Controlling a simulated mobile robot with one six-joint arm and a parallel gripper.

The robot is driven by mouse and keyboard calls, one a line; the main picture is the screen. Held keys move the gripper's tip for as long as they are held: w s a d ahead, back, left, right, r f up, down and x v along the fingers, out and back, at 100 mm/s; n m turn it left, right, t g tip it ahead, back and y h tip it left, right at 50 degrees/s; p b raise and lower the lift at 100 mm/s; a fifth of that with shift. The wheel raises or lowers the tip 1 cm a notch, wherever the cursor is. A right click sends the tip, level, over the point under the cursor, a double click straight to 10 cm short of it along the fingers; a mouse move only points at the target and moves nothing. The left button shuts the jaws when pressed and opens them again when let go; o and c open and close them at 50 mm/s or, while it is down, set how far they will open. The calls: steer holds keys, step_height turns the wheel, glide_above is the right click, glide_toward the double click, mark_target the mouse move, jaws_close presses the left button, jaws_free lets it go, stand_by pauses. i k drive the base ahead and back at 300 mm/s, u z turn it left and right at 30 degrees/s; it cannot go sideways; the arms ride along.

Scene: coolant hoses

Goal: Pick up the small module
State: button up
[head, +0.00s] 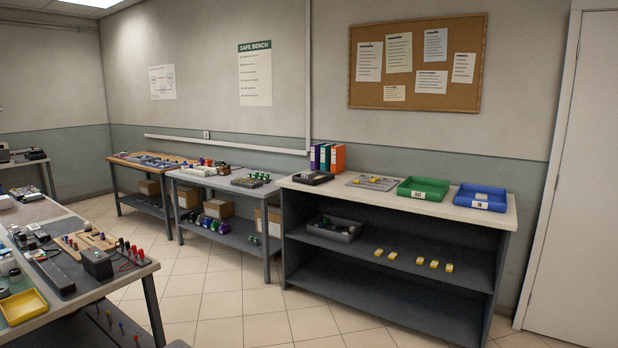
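My gripper is not in view. No single thing can be told for certain as the small module. Several small yellow blocks lie in a loose row on the middle shelf of the cabinet at the right, one of them a yellow block (434,264). A grey plate (374,181) with small yellow pieces lies on the cabinet top, too small to make out. A dark open box (306,178) stands left of the plate. A black box-shaped unit (97,263) stands on the near left bench.
A green tray (423,196) and a blue tray (482,204) stand on the cabinet top (350,196). A grey bin (334,229) sits on its middle shelf. The near left bench (95,292) is crowded, with a yellow tray (22,306). Tiled floor (235,300) between the benches is clear.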

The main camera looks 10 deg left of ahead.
mark_target(310, 174)
steer(key=z, duration=0.45)
steer(key=k, duration=1.35)
steer(key=z, duration=0.35)
steer(key=i, duration=2.1)
steer(key=u, duration=0.4)
steer(key=i, duration=1.6)
steer(key=u, duration=0.2)
